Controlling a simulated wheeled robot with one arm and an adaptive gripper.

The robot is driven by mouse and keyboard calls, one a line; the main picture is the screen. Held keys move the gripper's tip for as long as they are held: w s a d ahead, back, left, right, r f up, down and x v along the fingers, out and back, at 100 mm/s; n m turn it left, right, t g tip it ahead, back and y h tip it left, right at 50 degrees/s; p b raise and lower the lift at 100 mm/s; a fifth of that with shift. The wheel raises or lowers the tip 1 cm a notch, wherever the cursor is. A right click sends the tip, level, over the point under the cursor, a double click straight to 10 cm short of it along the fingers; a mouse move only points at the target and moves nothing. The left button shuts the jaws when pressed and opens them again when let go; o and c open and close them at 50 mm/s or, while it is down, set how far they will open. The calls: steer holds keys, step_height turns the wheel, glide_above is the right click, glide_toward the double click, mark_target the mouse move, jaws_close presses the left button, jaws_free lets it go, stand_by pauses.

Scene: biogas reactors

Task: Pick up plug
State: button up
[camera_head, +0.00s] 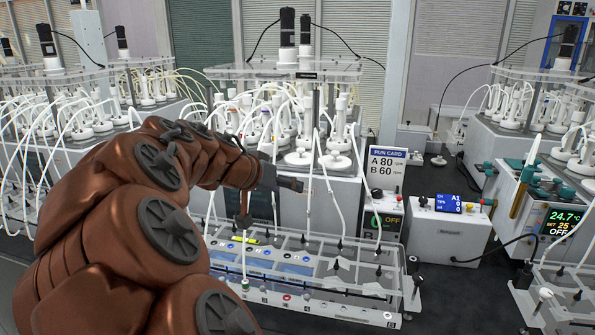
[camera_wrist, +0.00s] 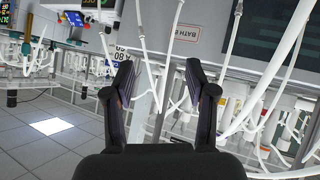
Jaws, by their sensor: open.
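My gripper (camera_head: 268,200) is open beside the front of the middle reactor bench, above the clear rack (camera_head: 365,297). In the wrist view my gripper (camera_wrist: 159,78) has its two dark fingers spread, with nothing held between them. Thin white tubes pass behind the gap. No part is clearly recognisable as the plug. A small white piece with a green band (camera_head: 245,286) hangs at the rack's front left, and small white fittings (camera_head: 411,279) are at its right end. I cannot tell whether either is the plug. My arm hides the bench's left side.
A run card (camera_head: 387,167) reads A 80, B 60. A white box with a blue display (camera_head: 448,219) stands right of the rack. A temperature controller (camera_head: 552,220) is farther right. Reactor vessels with looping white tubes crowd behind. Dark bench surface (camera_head: 432,182) is partly free.

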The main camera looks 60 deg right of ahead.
steer(key=w+d+r+m+h+b, duration=0.1)
steer(key=w+d+m+h+b, duration=0.15)
steer(key=d, duration=0.45)
steer(key=h+b, duration=0.2)
steer(key=h, duration=0.1)
glide_toward(298, 152)
steer(key=d, duration=0.2)
steer(key=d+f, duration=0.1)
steer(key=shift+s+d+t+y, duration=0.25)
steer(key=shift+s+d+t, duration=0.05)
steer(key=shift+d, duration=0.05)
steer(key=d+p, duration=0.2)
steer(key=d, duration=0.4)
steer(key=shift+p, duration=0.35)
steer(key=shift+s+d+f, duration=0.1)
steer(key=shift+d+f, duration=0.15)
steer(key=shift+d, duration=0.5)
steer(key=shift+c, duration=0.4)
jaws_close()
